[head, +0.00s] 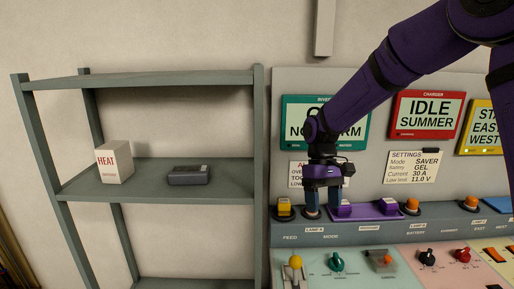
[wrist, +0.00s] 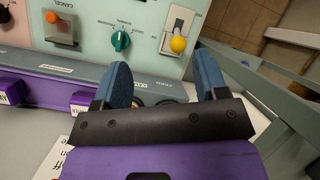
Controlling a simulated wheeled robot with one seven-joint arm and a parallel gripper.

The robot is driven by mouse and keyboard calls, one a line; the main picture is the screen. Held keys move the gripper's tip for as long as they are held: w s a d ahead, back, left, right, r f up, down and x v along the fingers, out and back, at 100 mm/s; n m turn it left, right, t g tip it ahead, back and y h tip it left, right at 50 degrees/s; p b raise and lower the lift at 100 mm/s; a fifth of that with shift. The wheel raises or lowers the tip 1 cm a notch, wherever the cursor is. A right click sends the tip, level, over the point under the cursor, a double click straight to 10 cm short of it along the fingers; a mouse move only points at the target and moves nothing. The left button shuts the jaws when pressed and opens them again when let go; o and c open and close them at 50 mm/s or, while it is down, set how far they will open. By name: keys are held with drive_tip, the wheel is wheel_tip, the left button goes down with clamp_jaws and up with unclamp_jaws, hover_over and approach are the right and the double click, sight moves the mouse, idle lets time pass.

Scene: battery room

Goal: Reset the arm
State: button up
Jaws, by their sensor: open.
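My purple arm (head: 385,80) reaches down from the upper right in the head view, in front of the control panel. My gripper (head: 323,208) points down over the panel's grey ledge, between a yellow-topped block (head: 284,208) and a purple block (head: 343,209). In the wrist view, the gripper (wrist: 163,78) has its two blue fingers spread apart. Nothing is held between the fingertips. A round brownish part, perhaps a lamp, shows low between the fingers, partly hidden; I cannot tell whether a finger touches it.
The sloped panel bears a yellow-knobbed lever (head: 295,263), a green knob (head: 336,262) and other knobs. An orange lamp (head: 411,205) stands on the ledge to the right. A grey shelf (head: 230,192) at left holds a HEAT box (head: 114,162) and a dark grey box (head: 189,175).

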drive_tip(key=s+d+r+m+t, duration=0.1)
drive_tip(key=s+d+r+t, duration=0.25)
drive_tip(key=s+r, duration=0.3)
drive_tip(key=s+d+r+m+t, duration=0.2)
drive_tip(key=s+d+r, duration=0.3)
drive_tip(key=r, duration=0.2)
drive_tip(key=s+d+r+m+t, duration=0.1)
drive_tip(key=s+d+t, duration=0.1)
drive_tip(key=s, duration=0.5)
drive_tip(key=s+d+r+m+t, duration=0.1)
drive_tip(key=s+d+t, duration=0.1)
drive_tip(key=s, duration=0.5)
drive_tip(key=shift+s+d, duration=0.2)
drive_tip(key=shift+d, duration=0.35)
drive_tip(key=shift+r, duration=0.1)
idle(0.3)
